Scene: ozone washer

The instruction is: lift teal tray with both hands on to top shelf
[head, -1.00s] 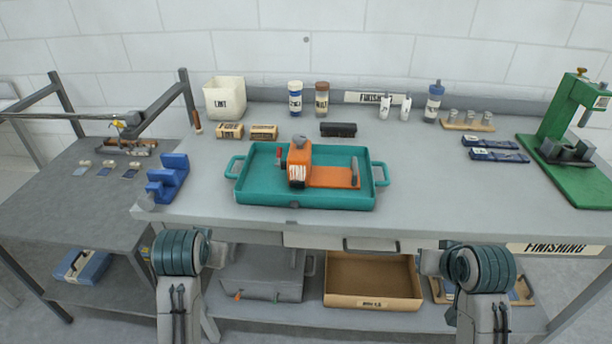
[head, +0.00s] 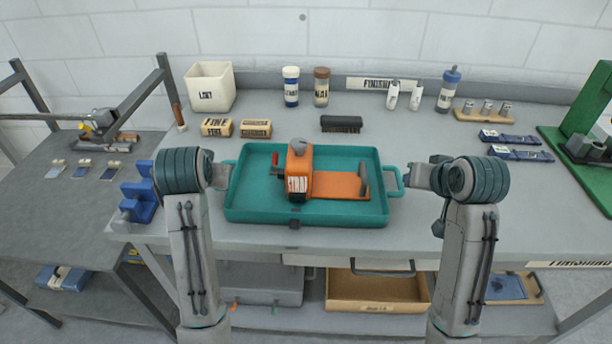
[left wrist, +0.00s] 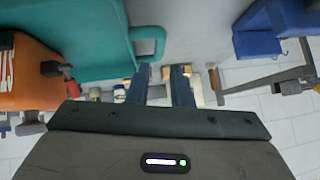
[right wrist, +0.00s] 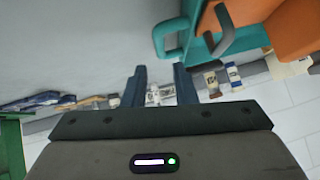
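The teal tray (head: 300,216) lies flat on the grey workbench, with a loop handle at each short end. An orange tool (head: 299,172) with a flat orange plate and a red knob sits inside it. My left gripper (head: 222,175) is at the left handle; in the left wrist view the handle (left wrist: 150,42) is just beyond the open fingers (left wrist: 161,82), not clearly between them. My right gripper (head: 418,177) is beside the right handle; in the right wrist view the handle (right wrist: 168,40) is just beyond the open fingers (right wrist: 160,84). Both grippers look empty.
A blue clamp-like block (head: 140,195) stands left of the tray. Behind are a white bin (head: 210,88), bottles (head: 291,88) and a black brush (head: 341,124). A green press (head: 590,120) stands at right. A lower shelf holds a cardboard box (head: 375,305). No top shelf is evident.

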